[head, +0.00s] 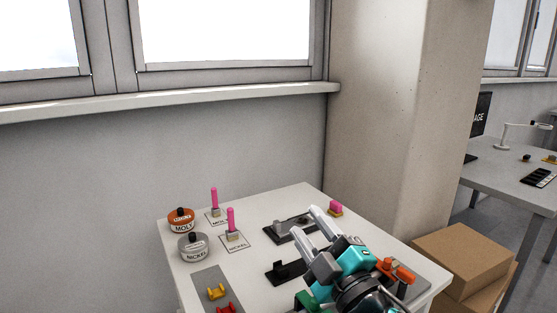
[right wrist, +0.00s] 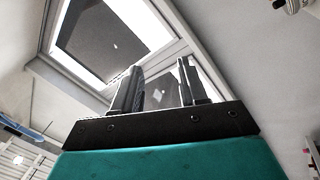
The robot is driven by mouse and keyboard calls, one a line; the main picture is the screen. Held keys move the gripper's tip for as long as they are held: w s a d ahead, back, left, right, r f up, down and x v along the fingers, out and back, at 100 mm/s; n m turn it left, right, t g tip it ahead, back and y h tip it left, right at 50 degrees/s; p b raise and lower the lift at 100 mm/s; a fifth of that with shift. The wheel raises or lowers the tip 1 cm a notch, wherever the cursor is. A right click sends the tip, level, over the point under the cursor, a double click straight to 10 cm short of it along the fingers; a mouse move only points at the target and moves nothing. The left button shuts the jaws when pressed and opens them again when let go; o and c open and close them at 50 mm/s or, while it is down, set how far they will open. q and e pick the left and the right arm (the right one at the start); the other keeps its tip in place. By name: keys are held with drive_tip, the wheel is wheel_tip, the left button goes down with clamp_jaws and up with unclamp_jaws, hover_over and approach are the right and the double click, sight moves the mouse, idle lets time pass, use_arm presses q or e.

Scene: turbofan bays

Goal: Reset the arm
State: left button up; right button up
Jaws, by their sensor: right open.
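My right gripper (head: 303,224) is above the right part of the white table in the head view, with its teal body and grey fingers pointing up and to the left. Its two fingers are apart with nothing between them. The right wrist view also shows the open, empty right gripper (right wrist: 158,68), with the window and ceiling behind it. My left gripper is in neither view.
The white table (head: 290,199) carries a MOLY jar (head: 181,222), a NICKEL jar (head: 193,247), two pink-handled brushes (head: 214,200), a black fixture (head: 288,228) and a pink-topped block (head: 336,207). Cardboard boxes (head: 465,258) stand at right. A wall and pillar rise behind.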

drive_tip(key=s+d+f+m+g+h, duration=0.3)
drive_tip(key=s+d+f+m+h, duration=0.15)
drive_tip(key=f+m, duration=0.2)
drive_tip(key=s+d+f+m+g+h, duration=0.3)
drive_tip(key=d+f+m+h, duration=0.25)
drive_tip(key=f, duration=0.25)
drive_tip(key=s+d+f+m+g, duration=0.25)
drive_tip(key=s+f+g, duration=0.25)
drive_tip(key=s, duration=0.5)
drive_tip(key=s+d+f+m+g, duration=0.1)
drive_tip(key=s+d+f+g, duration=0.3)
drive_tip(key=s, duration=0.6)
drive_tip(key=w+a+f+t+y, duration=0.2)
drive_tip(key=w+a+f+t, duration=0.2)
drive_tip(key=f, duration=0.6)
drive_tip(key=shift+w+a+f+n+t, duration=0.2)
drive_tip(key=shift+w+n+t, duration=0.25)
drive_tip(key=shift+w+t, duration=1.15)
drive_tip(key=shift+w, duration=0.15)
